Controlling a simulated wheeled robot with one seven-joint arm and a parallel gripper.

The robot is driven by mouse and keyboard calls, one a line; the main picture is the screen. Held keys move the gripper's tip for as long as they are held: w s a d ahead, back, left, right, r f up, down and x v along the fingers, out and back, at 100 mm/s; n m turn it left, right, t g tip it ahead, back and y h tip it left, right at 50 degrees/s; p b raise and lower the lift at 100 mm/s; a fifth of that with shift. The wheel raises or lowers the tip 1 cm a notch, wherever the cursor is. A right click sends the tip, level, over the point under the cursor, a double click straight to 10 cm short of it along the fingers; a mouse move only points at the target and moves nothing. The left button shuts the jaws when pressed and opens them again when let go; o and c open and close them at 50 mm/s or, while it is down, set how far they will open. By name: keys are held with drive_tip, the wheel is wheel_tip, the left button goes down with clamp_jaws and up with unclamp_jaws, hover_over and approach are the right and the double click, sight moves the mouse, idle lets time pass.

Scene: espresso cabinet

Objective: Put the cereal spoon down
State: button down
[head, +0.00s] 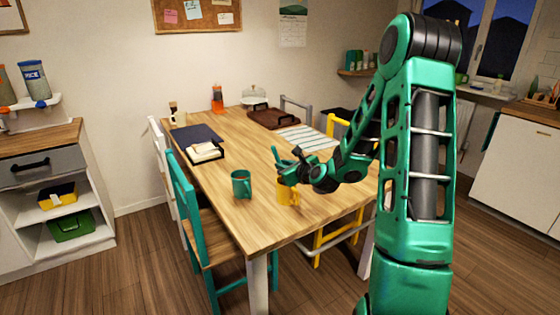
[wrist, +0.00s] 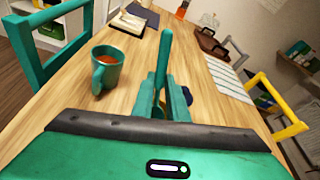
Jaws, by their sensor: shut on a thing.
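The cereal spoon (wrist: 166,52) shows in the wrist view as a teal stick rising from between the fingers; its lower end is hidden. My gripper (wrist: 162,92) is shut on it and holds it over the wooden table (head: 225,140). In the head view my gripper (head: 286,170) is above the near half of the table, just over or behind a yellow mug (head: 287,192); I cannot tell whether they touch. A teal mug (head: 241,184) with brown contents stands to its left and also shows in the wrist view (wrist: 107,68).
A dark folder (head: 193,137) with a pale book (head: 205,152) lies on the table's left side. Teal (head: 186,195) and yellow (head: 337,128) chairs flank the table. Its middle is clear.

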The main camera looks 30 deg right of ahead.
drive_tip(key=shift+f, duration=2.3)
drive_tip(key=c, duration=1.7)
unclamp_jaws()
drive_tip(key=shift+o, duration=0.2)
drive_tip(key=shift+s, duration=0.1)
drive_tip(key=s, duration=0.9)
drive_tip(key=shift+s+a, duration=0.15)
drive_tip(key=shift+a, duration=0.1)
